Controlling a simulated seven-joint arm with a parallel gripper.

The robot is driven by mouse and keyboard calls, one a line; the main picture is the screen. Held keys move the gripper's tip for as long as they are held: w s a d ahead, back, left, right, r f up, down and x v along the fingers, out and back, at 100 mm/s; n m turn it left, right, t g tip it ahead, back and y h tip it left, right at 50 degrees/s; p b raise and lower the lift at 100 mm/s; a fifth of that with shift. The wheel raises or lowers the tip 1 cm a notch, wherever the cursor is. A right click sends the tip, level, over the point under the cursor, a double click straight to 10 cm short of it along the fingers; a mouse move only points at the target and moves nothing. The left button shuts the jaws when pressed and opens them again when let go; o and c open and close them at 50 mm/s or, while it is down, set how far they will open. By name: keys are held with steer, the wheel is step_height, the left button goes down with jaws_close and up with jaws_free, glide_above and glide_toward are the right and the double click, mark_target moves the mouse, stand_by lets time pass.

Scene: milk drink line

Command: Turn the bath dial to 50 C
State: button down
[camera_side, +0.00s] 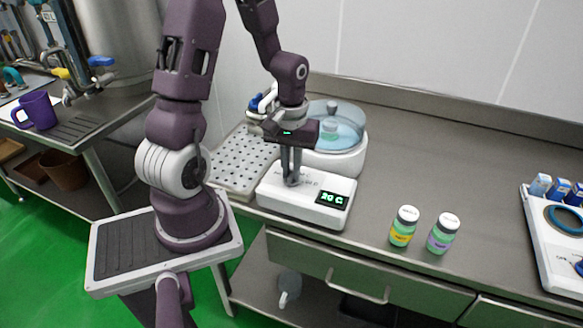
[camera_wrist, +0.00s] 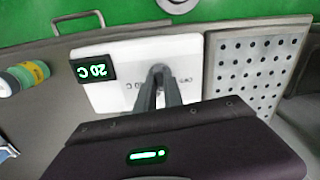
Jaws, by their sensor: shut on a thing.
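The bath (camera_side: 350,160) is a white unit with a clear lidded bowl at the back and a white control box (camera_side: 268,199) in front. Its display (camera_side: 332,199) reads 20 C; the display also shows in the wrist view (camera_wrist: 91,70). My gripper (camera_side: 291,182) points down at the top of the control box. In the wrist view, my gripper (camera_wrist: 158,78) is shut on the dial (camera_wrist: 159,69), a small grey knob mostly hidden between the fingers. Printed marks around the dial are partly covered and hard to read.
A perforated metal tray (camera_side: 240,160) lies left of the bath. Two small bottles with white lids (camera_side: 402,228) (camera_side: 442,234) stand right of the control box. A white tray (camera_side: 545,250) with blue boxes is at the far right. The counter behind the bottles is clear.

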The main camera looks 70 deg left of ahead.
steer(key=m, duration=1.1)
steer(key=shift+m, duration=2.1)
steer(key=c, duration=1.5)
jaws_free()
steer(key=shift+o, duration=0.2)
